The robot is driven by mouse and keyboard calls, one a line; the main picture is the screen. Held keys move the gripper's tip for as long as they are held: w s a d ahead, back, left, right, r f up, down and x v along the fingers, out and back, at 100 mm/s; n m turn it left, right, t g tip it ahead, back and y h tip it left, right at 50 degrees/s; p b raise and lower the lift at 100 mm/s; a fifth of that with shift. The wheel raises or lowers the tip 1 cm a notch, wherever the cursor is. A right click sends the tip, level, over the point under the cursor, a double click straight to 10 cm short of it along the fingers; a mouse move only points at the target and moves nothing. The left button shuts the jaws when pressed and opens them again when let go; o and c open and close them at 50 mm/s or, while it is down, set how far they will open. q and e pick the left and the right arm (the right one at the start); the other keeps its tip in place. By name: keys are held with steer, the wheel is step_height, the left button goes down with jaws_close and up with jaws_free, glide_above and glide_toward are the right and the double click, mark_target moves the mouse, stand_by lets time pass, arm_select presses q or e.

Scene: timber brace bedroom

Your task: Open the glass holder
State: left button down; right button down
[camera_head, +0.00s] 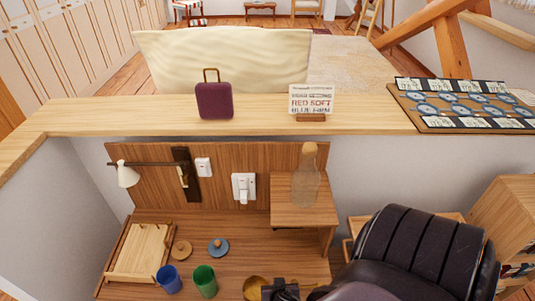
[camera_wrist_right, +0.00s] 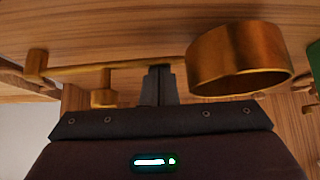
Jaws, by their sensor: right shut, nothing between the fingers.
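The glass holder (camera_wrist_right: 238,62) looks like a brass ring on a thin brass bar with short pegs at the left, in the right wrist view. In the head view its ring (camera_head: 256,289) shows at the bottom edge, partly cut off. My right gripper (camera_wrist_right: 160,72) is shut and empty, its fingertips at the bar just left of the ring. I cannot tell whether they touch it. In the head view my right gripper (camera_head: 280,290) is at the bottom edge, beside the ring. My left gripper is not in view.
A green cup (camera_head: 204,281) and a blue cup (camera_head: 168,279) stand left of the holder on the wooden desk. A glass bottle (camera_head: 305,180) stands on a small raised shelf (camera_head: 290,215) behind my right arm.

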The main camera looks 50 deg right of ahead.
steer(key=shift+s+a+n+p, duration=0.45)
steer(key=shift+s+n, duration=0.15)
steer(key=shift+s, duration=0.05)
steer(key=shift+s+a+n+t+y+p, duration=0.3)
steer(key=shift+s+a+n+t+y, duration=0.2)
steer(key=shift+n+y, duration=0.1)
steer(key=shift+f, duration=0.1)
